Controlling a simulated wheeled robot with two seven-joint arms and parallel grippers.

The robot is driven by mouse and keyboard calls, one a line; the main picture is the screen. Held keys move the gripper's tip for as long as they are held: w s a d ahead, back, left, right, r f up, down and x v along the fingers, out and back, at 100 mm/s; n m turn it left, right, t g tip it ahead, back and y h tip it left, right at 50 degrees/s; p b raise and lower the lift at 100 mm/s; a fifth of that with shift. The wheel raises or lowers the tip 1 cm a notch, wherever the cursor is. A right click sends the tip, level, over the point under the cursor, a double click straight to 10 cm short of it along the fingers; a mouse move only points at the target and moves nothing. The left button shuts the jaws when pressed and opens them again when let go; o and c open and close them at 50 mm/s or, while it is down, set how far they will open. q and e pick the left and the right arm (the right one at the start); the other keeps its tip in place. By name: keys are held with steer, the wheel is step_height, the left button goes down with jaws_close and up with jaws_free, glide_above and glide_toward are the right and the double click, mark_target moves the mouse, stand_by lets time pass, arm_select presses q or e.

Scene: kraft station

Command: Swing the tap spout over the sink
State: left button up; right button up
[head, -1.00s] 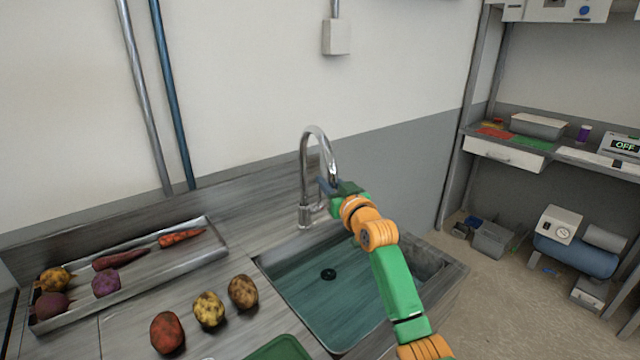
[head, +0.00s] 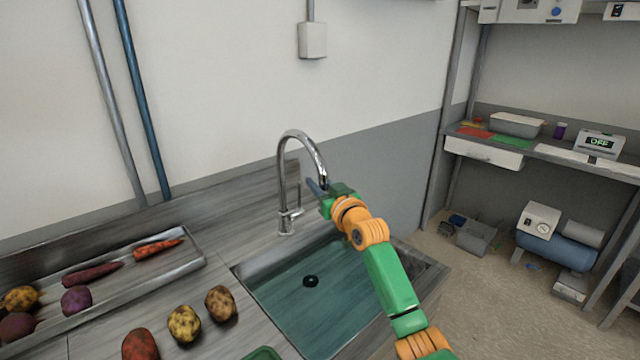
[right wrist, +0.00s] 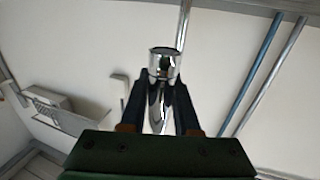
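The chrome tap (head: 285,180) stands at the back edge of the sink (head: 318,290). Its curved spout (head: 312,150) points right and forward, with its tip near the sink's back right part. My right gripper (head: 322,188) is at the spout's tip. In the right wrist view, the fingers of my right gripper (right wrist: 162,100) lie on either side of the shiny spout end (right wrist: 162,62) and appear closed around it. A small lever (head: 297,212) is at the tap's base. My left gripper is not in view.
Several potatoes (head: 184,324) lie on the counter left of the sink. A metal tray (head: 190,262) with vegetables stands further left. The wall (head: 230,90) rises behind the tap. A shelf unit (head: 485,152) stands at the right, beyond open floor.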

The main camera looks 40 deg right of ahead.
mark_target(326, 192)
steer(key=o, duration=0.3)
steer(key=shift+w+f, duration=0.1)
steer(key=shift+f, duration=0.05)
steer(key=shift+b+v, duration=1.05)
steer(key=shift+v, duration=2.2)
